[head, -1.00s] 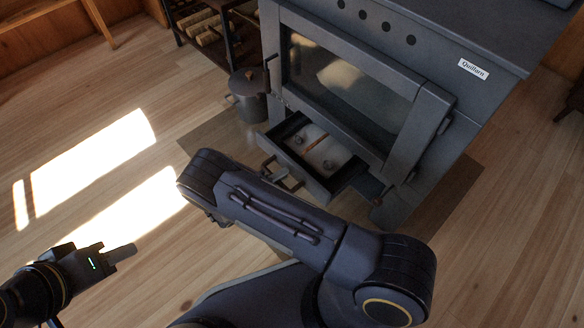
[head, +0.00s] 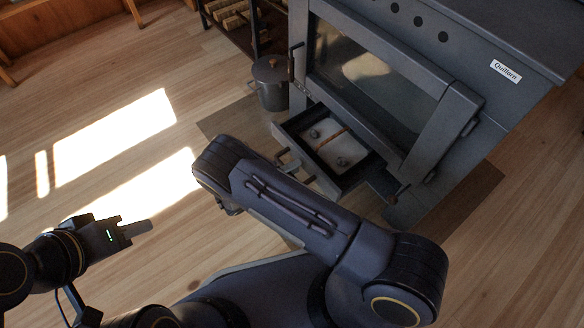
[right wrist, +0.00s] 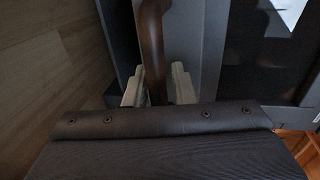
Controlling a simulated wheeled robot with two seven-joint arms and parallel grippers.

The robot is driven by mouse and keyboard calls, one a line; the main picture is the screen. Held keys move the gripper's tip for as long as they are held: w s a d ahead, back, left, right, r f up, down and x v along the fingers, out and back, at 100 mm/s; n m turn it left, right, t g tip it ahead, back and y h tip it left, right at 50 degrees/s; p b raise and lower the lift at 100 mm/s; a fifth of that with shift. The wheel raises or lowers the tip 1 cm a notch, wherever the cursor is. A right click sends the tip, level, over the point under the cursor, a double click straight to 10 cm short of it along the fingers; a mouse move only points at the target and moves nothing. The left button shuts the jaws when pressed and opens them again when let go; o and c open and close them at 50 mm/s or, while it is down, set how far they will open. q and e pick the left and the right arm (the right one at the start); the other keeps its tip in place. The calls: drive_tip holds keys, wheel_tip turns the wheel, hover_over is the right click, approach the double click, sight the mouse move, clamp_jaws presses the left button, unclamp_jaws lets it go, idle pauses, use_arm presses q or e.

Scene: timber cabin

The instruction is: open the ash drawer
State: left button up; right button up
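The ash drawer (head: 374,166) sticks out from under the glass door of the grey stove (head: 440,150), open at the top, with pale ash and a few small lumps inside. In the head view my right gripper (head: 292,166) is at the drawer's front, partly hidden behind my right forearm.
A dark lidded pot (head: 271,88) stands on the floor left of the stove, close to the drawer's left side. A rack with firewood (head: 232,18) is behind it. The wooden floor at left is clear, with sunlit patches.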

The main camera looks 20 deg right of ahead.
drive_tip(key=p+v, duration=0.1)
drive_tip(key=v, duration=0.6)
drive_tip(key=shift+a+p, duration=0.3)
drive_tip(key=shift+s+r, duration=0.1)
drive_tip(key=shift+r, duration=0.1)
drive_tip(key=s+d+r+m+g+y, duration=0.2)
drive_tip(key=d+r+m+g+y, duration=0.3)
drive_tip(key=r+m, duration=0.55)
drive_tip(key=s+d+r+m+g+y, duration=0.3)
drive_tip(key=d+r+m+y, duration=0.25)
drive_tip(key=r+m, duration=0.5)
drive_tip(key=s+d+r+m+t+y, duration=0.2)
drive_tip(key=s+r+m+t+y, duration=0.3)
drive_tip(key=s+m, duration=0.4)
drive_tip(key=s+d+r+m+t+y, duration=0.25)
drive_tip(key=s+r+m, duration=0.35)
drive_tip(key=m, duration=0.6)
wheel_tip(320, 180, up, 35)
drive_tip(key=p, duration=3.5)
drive_tip(key=shift+s+a+r, duration=0.2)
drive_tip(key=shift+s+a, duration=0.1)
